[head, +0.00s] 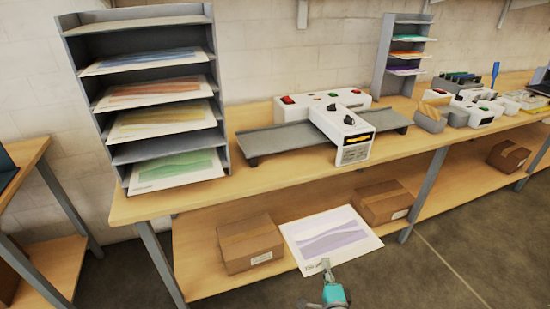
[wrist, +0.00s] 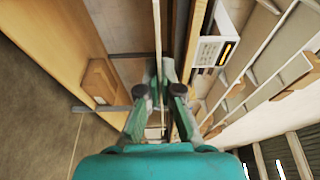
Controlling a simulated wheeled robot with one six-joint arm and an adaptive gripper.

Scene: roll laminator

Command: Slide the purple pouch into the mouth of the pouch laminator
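The purple pouch (head: 335,230), a white sheet with pale purple waves, is held by its near edge in front of the bench. My gripper (head: 325,266) is shut on that edge, with the pouch reaching away from it toward the bench. In the wrist view the pouch (wrist: 157,35) shows edge-on as a thin pale strip between the fingers (wrist: 160,92). A white machine (head: 340,120) with a grey bed stands on the bench above and beyond the pouch, apart from it. Its front box has a dark slot with yellow in it. It also shows in the wrist view (wrist: 212,50).
A grey rack (head: 68,60) with coloured sheets stands on the bench (head: 215,197) at left; a smaller rack (head: 380,60) stands farther right. Cardboard boxes (head: 250,243) (head: 385,203) sit on the lower shelf. Other white machines (head: 485,110) are at right. Open floor (head: 440,260) lies in front.

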